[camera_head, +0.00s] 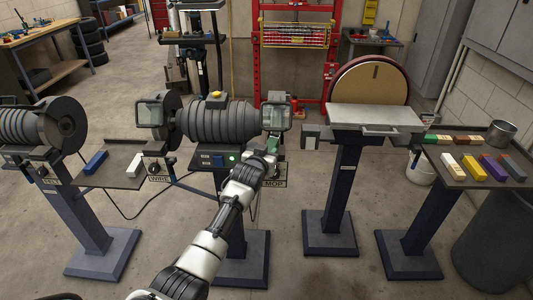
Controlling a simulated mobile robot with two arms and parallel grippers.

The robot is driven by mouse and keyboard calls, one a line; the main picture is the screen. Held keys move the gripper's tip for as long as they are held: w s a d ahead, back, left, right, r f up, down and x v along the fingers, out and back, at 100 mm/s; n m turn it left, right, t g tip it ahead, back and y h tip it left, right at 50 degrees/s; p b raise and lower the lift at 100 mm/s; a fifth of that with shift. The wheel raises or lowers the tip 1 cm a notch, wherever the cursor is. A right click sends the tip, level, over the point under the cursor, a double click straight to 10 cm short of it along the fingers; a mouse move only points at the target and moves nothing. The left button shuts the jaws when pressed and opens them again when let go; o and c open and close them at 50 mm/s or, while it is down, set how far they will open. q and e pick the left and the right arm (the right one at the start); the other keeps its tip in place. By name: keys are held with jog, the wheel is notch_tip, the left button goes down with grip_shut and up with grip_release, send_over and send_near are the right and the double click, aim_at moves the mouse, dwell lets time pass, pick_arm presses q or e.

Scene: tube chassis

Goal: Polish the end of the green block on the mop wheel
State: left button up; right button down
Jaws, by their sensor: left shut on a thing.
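A bench grinder (216,122) on a pedestal stands at centre, with a "WIRE" sign (160,178) at its left end and a "MOP" sign (274,183) at its right end. The mop wheel at the right end is mostly hidden behind a clear shield (276,117) and my arm. My left gripper (268,154) is just below that shield, shut on the green block (273,144), of which only a small part shows. I cannot tell whether the block touches the wheel. My right gripper is not in view.
A green lamp (232,156) glows on the grinder's switch box. A disc sander (375,118) stands to the right. A side tray (497,165) holds several coloured blocks and a metal cup (501,133). A blue block (96,162) lies on a left tray (122,177). Another grinder (42,125) stands far left.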

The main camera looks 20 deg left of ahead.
pick_arm(q)
jog(key=shift+r+p, duration=0.15)
jog(key=shift+p, duration=0.2)
dwell(0.7)
jog(key=shift+s+d+p, duration=0.1)
jog(key=shift+s+p, duration=0.1)
jog(key=shift+p, duration=0.25)
jog(key=s+d+p, duration=0.2)
jog(key=s+p, duration=0.3)
jog(key=s, duration=0.2)
jog(key=shift+p, duration=0.35)
